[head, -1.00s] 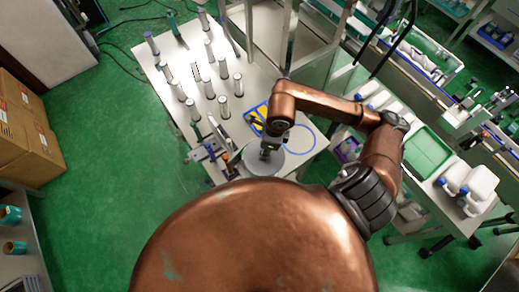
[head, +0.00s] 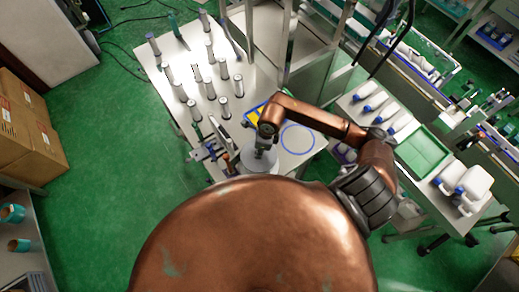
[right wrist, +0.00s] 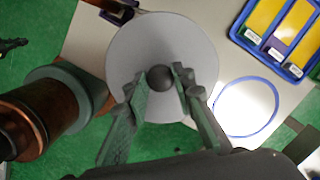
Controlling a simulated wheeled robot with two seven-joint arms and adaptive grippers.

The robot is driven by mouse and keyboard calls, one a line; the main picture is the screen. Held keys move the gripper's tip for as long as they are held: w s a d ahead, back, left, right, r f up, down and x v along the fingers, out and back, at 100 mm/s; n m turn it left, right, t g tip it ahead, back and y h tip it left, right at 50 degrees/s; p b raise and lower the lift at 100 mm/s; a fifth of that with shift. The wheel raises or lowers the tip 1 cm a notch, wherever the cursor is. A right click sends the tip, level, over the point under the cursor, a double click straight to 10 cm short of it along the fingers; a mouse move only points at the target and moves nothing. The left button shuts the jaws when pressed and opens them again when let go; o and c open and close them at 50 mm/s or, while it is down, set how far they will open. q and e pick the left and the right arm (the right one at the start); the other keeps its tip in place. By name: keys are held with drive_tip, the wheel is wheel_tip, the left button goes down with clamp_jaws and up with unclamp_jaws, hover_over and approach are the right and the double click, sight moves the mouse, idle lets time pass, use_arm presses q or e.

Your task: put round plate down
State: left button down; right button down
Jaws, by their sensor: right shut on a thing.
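The round plate (right wrist: 130,50) is a light grey disc with a dark round knob (right wrist: 161,78) at its middle. My right gripper (right wrist: 162,82) is shut on this knob, one finger on each side. In the head view the plate (head: 259,164) is at the table's near edge, below my right gripper (head: 264,147), which hides part of it. Whether the plate touches the table cannot be told. A blue ring outline (head: 297,138) on the white table (head: 188,72) lies to the right of the plate, with nothing inside it. My left gripper is not in view.
A blue tray with yellow compartments (right wrist: 277,30) is beyond the blue ring. Several upright cylinders (head: 210,90) stand on the table's left part. A small fixture (head: 205,150) is close to the plate's left. A metal frame (head: 290,45) rises behind.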

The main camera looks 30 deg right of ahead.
sight(264, 156)
drive_tip(key=shift+f, duration=0.15)
drive_tip(key=c, duration=1.6)
unclamp_jaws()
drive_tip(key=shift+r, duration=0.2)
drive_tip(key=shift+d+r, duration=0.1)
drive_tip(key=shift+r, duration=0.3)
drive_tip(key=r+b, duration=0.1)
drive_tip(key=r, duration=0.6)
drive_tip(key=s+d+r+b, duration=0.1)
drive_tip(key=r, duration=0.3)
drive_tip(key=shift+s+d+b, duration=0.1)
drive_tip(key=shift+b, duration=0.2)
